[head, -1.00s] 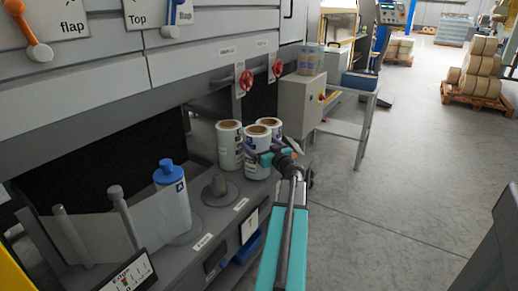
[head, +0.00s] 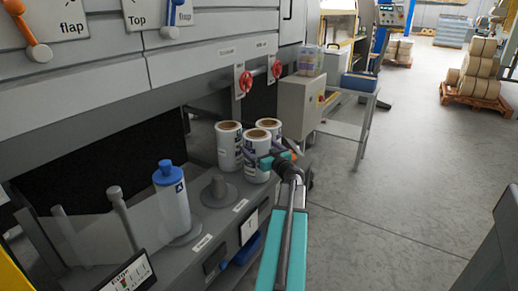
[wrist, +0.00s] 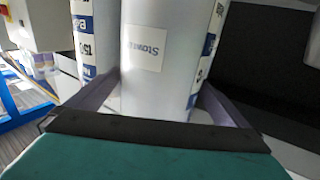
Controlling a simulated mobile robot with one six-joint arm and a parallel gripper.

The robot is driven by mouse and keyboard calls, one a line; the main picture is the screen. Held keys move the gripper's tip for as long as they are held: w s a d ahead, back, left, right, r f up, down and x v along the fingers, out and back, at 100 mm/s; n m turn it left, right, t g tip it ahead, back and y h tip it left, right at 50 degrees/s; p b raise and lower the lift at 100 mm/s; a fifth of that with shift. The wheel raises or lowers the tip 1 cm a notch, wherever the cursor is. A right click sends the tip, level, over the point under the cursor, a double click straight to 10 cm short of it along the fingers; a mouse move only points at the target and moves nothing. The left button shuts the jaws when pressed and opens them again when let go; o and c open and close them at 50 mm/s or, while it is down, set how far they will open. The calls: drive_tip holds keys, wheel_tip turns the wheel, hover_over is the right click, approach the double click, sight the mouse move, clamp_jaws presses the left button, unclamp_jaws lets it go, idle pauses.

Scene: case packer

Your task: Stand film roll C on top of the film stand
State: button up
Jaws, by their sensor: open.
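Three white film rolls with brown cores stand upright close together: a left one (head: 229,147), a front one (head: 256,160) and a back one (head: 270,126). I cannot read which is roll C. My gripper (head: 262,158) is at the front roll, low on its side. In the wrist view, my open gripper (wrist: 160,100) has a finger on each side of a white roll (wrist: 155,75) with a small label; contact is unclear. A bare grey spindle on a round base (head: 219,191), perhaps the film stand, is left of the rolls.
A blue-capped roll (head: 172,200) stands on the shelf left of the bare spindle, beside clear film and grey posts. The machine panel overhangs behind. A grey box (head: 301,105) is behind the rolls at right.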

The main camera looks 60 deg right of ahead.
drive_tip(key=p+v, duration=0.1)
drive_tip(key=v, duration=1.1)
drive_tip(key=shift+s+r, duration=0.1)
idle(0.9)
